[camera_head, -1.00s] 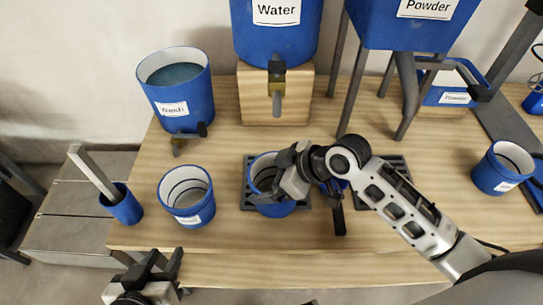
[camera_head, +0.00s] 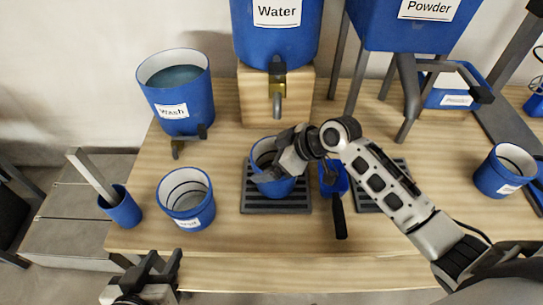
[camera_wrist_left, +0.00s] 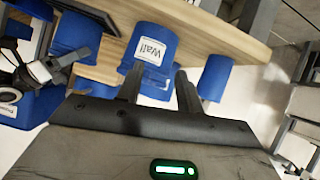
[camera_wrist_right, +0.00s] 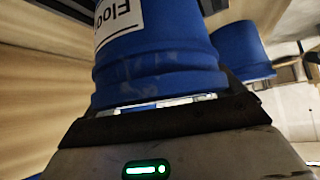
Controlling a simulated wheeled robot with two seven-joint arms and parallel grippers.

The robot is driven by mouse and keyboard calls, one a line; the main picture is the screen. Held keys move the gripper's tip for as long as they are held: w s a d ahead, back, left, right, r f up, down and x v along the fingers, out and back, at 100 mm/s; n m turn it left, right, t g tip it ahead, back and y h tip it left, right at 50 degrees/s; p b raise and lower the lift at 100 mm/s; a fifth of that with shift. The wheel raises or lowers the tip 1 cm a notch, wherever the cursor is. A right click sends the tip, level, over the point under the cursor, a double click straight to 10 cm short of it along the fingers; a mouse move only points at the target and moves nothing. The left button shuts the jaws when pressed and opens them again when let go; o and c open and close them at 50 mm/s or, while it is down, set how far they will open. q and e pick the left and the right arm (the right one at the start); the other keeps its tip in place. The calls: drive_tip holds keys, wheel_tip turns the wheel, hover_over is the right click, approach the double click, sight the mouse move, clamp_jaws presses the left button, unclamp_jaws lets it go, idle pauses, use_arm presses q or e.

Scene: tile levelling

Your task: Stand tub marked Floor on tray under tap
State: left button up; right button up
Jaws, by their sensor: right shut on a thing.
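The tub marked Floor (camera_head: 263,155) is blue with a white inside; its label shows in the right wrist view (camera_wrist_right: 125,45). My right gripper (camera_head: 276,172) is shut on its wall. The tub is over the dark slatted tray (camera_head: 275,207), below the brass tap (camera_head: 278,88) of the Water tank (camera_head: 275,40). It looks slightly tilted, and I cannot tell whether its base touches the tray. The gripper hides part of its rim. My left gripper (camera_head: 157,267) is open and empty before the table's front edge, facing the tub marked Wall (camera_wrist_left: 152,50).
The Wall tub (camera_head: 186,208) stands left of the tray. The Wash bucket (camera_head: 178,98) is behind it. A blue scoop (camera_head: 334,178) with a black handle lies right of the tray. A second dark tray (camera_head: 367,203) and another blue tub (camera_head: 503,170) are farther right.

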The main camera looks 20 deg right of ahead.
drive_tip(key=o, duration=0.8)
drive_tip(key=shift+c, duration=0.2)
drive_tip(key=shift+r, duration=0.15)
use_arm(q)
drive_tip(key=shift+r+p, duration=0.15)
drive_tip(key=shift+p, duration=0.7)
use_arm(e)
drive_tip(key=v, duration=1.2)
